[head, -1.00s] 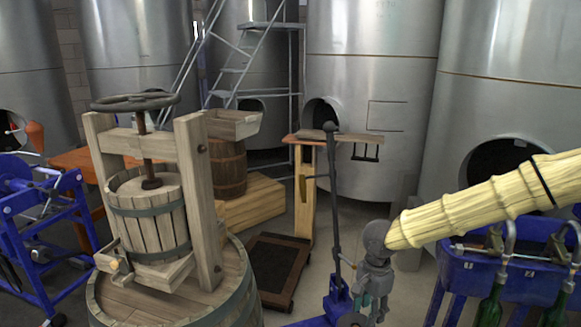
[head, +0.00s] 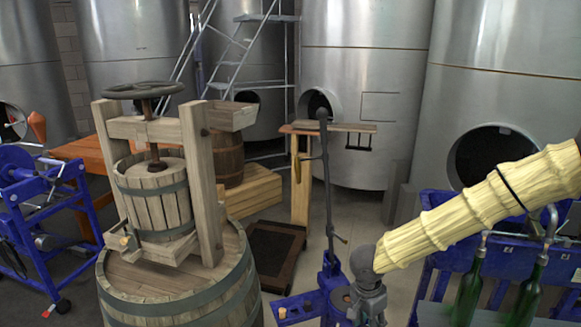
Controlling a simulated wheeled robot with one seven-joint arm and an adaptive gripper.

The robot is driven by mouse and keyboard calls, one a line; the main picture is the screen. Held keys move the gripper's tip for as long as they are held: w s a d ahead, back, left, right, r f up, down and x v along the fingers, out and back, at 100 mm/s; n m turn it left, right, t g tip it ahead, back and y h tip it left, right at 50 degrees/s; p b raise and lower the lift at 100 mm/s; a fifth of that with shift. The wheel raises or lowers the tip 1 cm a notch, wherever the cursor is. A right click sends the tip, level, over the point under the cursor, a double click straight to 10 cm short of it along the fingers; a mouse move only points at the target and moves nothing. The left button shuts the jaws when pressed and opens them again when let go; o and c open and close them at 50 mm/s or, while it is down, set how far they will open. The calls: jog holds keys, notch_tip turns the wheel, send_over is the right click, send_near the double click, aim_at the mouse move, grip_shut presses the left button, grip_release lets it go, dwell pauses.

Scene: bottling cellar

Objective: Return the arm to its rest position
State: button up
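My arm, in a pale ribbed sleeve, reaches in from the right edge of the head view and slopes down to the left. My grey gripper (head: 369,308) hangs at its end, low in the picture, with its fingers pointing down. It overlaps the right side of a blue floor-standing device (head: 328,285) with a tall dark lever (head: 325,175); I cannot tell whether they touch. The fingers are small and run to the bottom edge, so their opening is unclear. I see nothing clearly held.
A wooden basket press (head: 155,200) stands on a barrel (head: 185,298) at left. A blue bottle filler (head: 430,250) with green bottles (head: 467,295) is close on the right, below my arm. A wooden platform scale (head: 272,250) stands behind. Steel tanks (head: 365,90) line the back.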

jog(key=s+d+f+n+t+h, duration=0.1)
jog(key=s+f+n, duration=0.2)
jog(key=s+f, duration=0.4)
jog(key=s+d+f+n+t, duration=0.1)
jog(key=s+d+f+n, duration=0.15)
jog(key=s+f, duration=0.55)
jog(key=s+f+n+g+y, duration=0.1)
jog(key=s+f+n, duration=0.2)
jog(key=s, duration=0.6)
jog(key=s+a+f+n+g+y+b, duration=0.1)
jog(key=s+f+n, duration=0.2)
jog(key=s, duration=0.7)
notch_tip(320, 180, down, 2)
jog(key=shift+s+a+f+y, duration=0.15)
jog(key=shift+a+y, duration=0.1)
jog(key=shift+y, duration=0.15)
